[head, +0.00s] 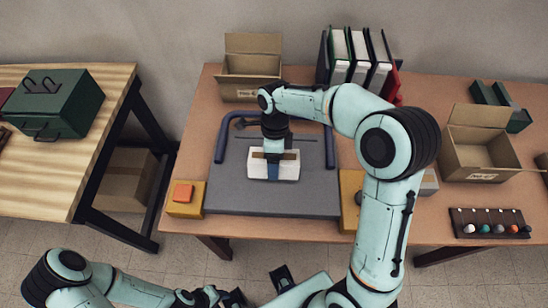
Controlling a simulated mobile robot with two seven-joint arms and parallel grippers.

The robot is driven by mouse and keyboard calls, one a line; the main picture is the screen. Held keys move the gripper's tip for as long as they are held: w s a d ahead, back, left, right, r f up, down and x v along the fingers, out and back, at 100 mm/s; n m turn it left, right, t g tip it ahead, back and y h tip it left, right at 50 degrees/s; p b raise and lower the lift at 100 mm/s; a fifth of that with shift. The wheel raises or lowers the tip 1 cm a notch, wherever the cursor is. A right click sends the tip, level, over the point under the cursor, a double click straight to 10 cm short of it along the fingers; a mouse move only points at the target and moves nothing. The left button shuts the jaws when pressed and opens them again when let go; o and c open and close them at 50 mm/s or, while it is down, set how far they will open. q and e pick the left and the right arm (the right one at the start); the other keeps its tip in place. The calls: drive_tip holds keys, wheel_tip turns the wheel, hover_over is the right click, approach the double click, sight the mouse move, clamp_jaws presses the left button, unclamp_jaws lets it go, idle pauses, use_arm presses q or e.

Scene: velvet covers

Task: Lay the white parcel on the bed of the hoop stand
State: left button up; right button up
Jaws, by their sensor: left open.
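The white parcel (288,158) is a small pale box with a tan band and a blue patch. It is at the middle of the dark grey bed (230,190) of the hoop stand, between the stand's blue tubes (221,138). My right gripper (272,170) points down at the parcel from above. My wrist hides its fingers, so its grip is unclear. I cannot tell whether the parcel touches the bed. My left gripper (242,296) is low at the bottom edge, open, in front of the table and away from the parcel.
An orange button on a yellow block (184,204) is left of the bed. Open cardboard boxes (250,85) (478,160) stand at the back and right. Binders (358,58) stand behind. A tray of small balls (490,224) is at right. A green toolbox (55,103) sits on the left bench.

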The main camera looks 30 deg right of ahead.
idle(0.3)
drive_tip(key=o, duration=1.4)
drive_tip(key=shift+f, duration=0.1)
drive_tip(key=shift+c, duration=0.2)
use_arm(q)
drive_tip(key=r+p, duration=0.1)
drive_tip(key=w+r+p, duration=0.1)
drive_tip(key=shift+w+r, duration=0.2)
drive_tip(key=shift+r, duration=0.15)
use_arm(e)
drive_tip(key=v, duration=1.3)
drive_tip(key=shift+r, duration=0.25)
